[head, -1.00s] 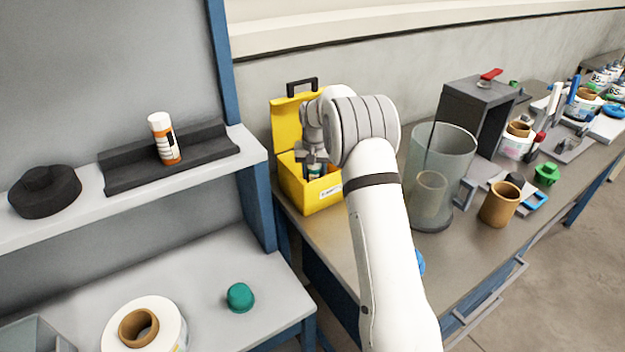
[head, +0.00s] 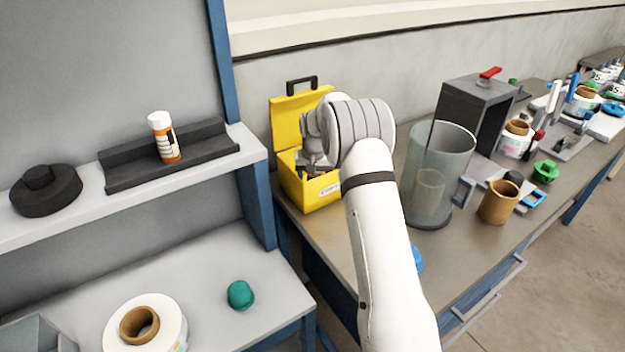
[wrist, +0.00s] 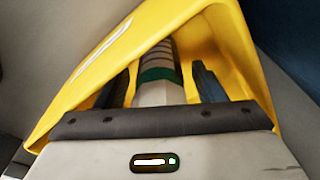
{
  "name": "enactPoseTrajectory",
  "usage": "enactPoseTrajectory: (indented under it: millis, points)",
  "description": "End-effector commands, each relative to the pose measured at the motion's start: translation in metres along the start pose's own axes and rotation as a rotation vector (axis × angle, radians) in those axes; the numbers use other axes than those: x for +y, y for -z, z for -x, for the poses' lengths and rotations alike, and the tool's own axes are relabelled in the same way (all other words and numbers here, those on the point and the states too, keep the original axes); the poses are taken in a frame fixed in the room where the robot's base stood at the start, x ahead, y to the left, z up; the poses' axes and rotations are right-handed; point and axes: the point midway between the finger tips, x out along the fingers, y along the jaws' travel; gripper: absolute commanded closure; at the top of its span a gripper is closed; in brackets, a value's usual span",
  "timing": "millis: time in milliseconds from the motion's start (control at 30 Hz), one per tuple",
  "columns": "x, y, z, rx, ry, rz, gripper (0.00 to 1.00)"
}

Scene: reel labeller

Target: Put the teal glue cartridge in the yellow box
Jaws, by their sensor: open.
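The yellow box (head: 313,193) stands on the bench by the wall with its lid up. In the head view my gripper (head: 315,168) reaches down into its opening. In the wrist view the yellow box (wrist: 236,50) surrounds my gripper (wrist: 161,80). The teal glue cartridge (wrist: 156,74), grey with a teal band, lies between my two dark fingers inside the box walls. The fingers stand apart with a gap on each side of it, so my gripper is open. The cartridge is hidden in the head view now. I cannot tell whether it rests on the box floor.
A clear cylinder (head: 452,150) stands right of my arm, with a brown cup (head: 499,203) beyond it. A dark grey housing (head: 468,115) is behind. On the left, a shelf holds an orange-and-white glue stick (head: 164,138). A teal cap (head: 240,295) lies on the lower table.

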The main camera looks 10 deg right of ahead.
Motion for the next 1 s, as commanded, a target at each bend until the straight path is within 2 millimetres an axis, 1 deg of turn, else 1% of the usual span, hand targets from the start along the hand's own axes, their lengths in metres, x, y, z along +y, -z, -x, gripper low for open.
enactPoseTrajectory:
  millis: [167,233,367,500,633,700,867,967,1000]
  points:
    - [0.000,0.000,0.005,0.000,0.000,0.000,0.37]
    - [0.000,0.001,0.014,0.002,0.000,0.000,0.37]
    - [-0.001,0.001,0.039,0.005,0.001,0.000,0.37]
    - [-0.001,0.001,0.070,0.004,0.001,0.001,0.37]
    - [-0.001,0.000,0.095,0.003,0.001,0.001,0.37]
    - [-0.001,0.000,0.105,0.002,0.001,0.001,0.37]
    - [-0.001,0.000,0.121,0.001,0.000,0.001,0.37]
    - [0.001,-0.006,0.131,0.003,0.002,0.005,0.37]
    - [0.003,-0.011,0.139,0.007,0.003,0.008,0.37]
